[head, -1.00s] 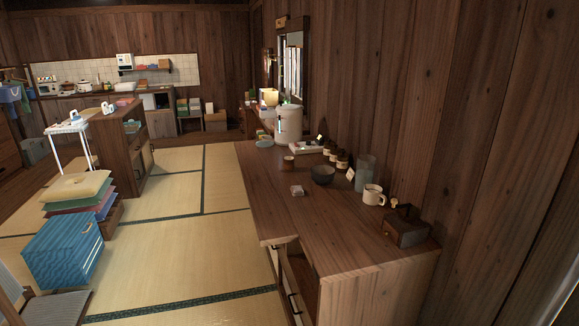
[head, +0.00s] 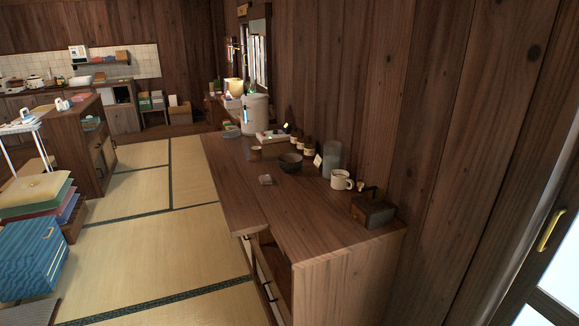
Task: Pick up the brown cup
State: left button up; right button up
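A small brown cup (head: 255,153) stands upright on the wooden desk (head: 300,215), towards its far left part. It is left of a dark bowl (head: 290,162) and in front of a white cylindrical container (head: 254,114). Neither of my grippers is in the head view, so I cannot see their state. Nothing hides the brown cup.
A white mug (head: 341,180), a glass jar (head: 331,156) and a dark wooden box (head: 373,208) line the desk's wall side. A small block (head: 266,180) lies nearer. Tatami floor (head: 150,250) is open left of the desk; stacked cushions (head: 36,195) and a blue box (head: 33,255) stand further left.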

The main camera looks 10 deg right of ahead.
aim_at(256, 151)
jog(key=i+j+z, duration=0.15)
jog(key=i+j, duration=0.25)
jog(key=i+j+z, duration=0.1)
jog(key=i+j, duration=0.25)
jog(key=j, duration=0.2)
